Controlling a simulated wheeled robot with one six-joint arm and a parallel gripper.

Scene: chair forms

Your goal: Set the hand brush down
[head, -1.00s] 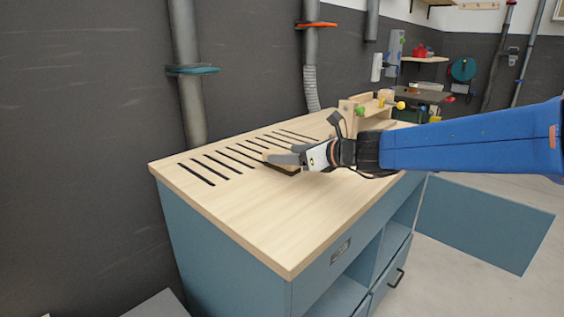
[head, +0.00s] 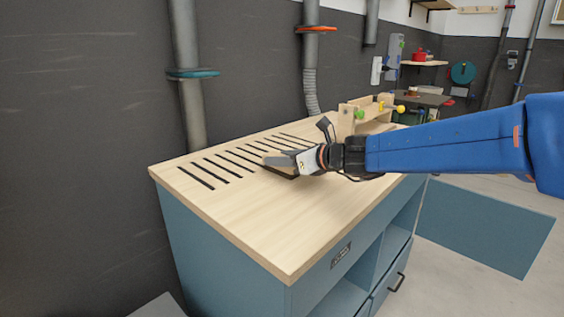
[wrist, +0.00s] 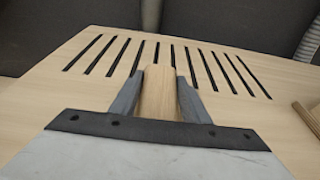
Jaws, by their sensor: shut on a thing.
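The hand brush (wrist: 157,92) shows in the wrist view as a pale wooden handle between the two grey fingers of my gripper (wrist: 157,90). My gripper is shut on it. In the head view, my gripper (head: 290,160) is low over the slotted part of the wooden bench top (head: 265,215). The hand brush (head: 280,171) shows there as a thin wooden edge with a dark underside, beneath the fingers. It is at or just above the bench top; I cannot tell if it touches. Much of the brush is hidden by my gripper.
Several dark slots (head: 215,172) run across the far left part of the bench top. A wooden fixture with coloured knobs (head: 362,113) stands at the back right. The front left of the top is clear. A blue cabinet door (head: 485,228) stands open at the right.

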